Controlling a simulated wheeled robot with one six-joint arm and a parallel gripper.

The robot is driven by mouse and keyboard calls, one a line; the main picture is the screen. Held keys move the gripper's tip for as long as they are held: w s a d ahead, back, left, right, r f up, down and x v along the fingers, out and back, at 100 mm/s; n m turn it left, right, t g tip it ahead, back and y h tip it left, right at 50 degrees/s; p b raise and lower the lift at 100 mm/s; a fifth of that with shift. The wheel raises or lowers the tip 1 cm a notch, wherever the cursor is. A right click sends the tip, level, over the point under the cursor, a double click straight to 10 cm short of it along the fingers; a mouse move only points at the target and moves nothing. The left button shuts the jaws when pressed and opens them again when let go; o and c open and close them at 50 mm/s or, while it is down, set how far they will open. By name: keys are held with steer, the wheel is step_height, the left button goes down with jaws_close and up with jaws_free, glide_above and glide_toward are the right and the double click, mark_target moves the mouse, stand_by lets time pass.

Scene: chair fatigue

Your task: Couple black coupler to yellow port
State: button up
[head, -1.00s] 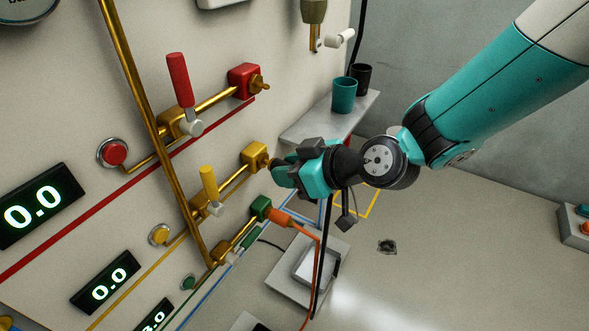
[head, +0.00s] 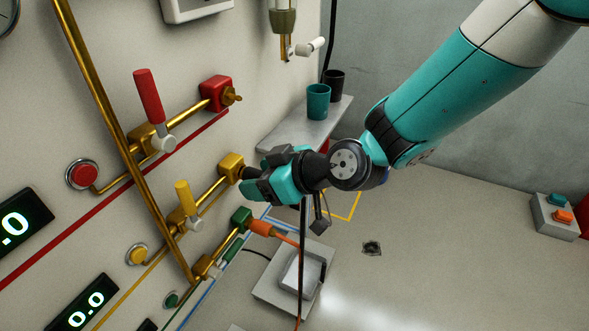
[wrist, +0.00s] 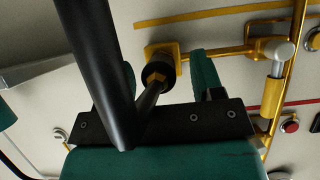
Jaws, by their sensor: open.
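The yellow port (head: 231,166) sits at the end of a brass pipe on the wall panel; its square block also shows in the wrist view (wrist: 153,52). The black coupler (wrist: 158,75) is a dark ring with a brass hex part, up against the port face. In the head view the coupler (head: 247,173) is a small dark piece between port and gripper. Its black hose (wrist: 95,65) runs close past the wrist camera. My gripper (head: 260,177) is open at the port, its green fingers apart on either side of the coupler. How deeply the coupler is seated is hidden.
The red port (head: 215,92) above is bare. The green port (head: 241,218) below holds an orange plug (head: 260,228) with a cable. A yellow-handled valve (head: 187,200) and pipe stand left. A shelf (head: 285,140) with two cups is behind my gripper. The floor at right is mostly clear.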

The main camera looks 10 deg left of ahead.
steer(key=v, duration=1.7)
steer(key=shift+r+b, duration=0.2)
steer(key=shift+b, duration=0.25)
steer(key=shift+s+d, duration=0.1)
steer(key=shift+s, duration=0.05)
steer(key=s+d+r+m+g+h, duration=0.2)
steer(key=s+d+m+g+h, duration=0.35)
steer(key=s+d, duration=0.55)
step_height(320, 180, up, 14)
steer(key=s+m+t+h+p, duration=0.1)
steer(key=h+p, duration=0.1)
steer(key=p, duration=1.2)
steer(key=shift+s+m+p, duration=0.3)
steer(key=shift+m, duration=0.05)
steer(key=shift+t, duration=0.25)
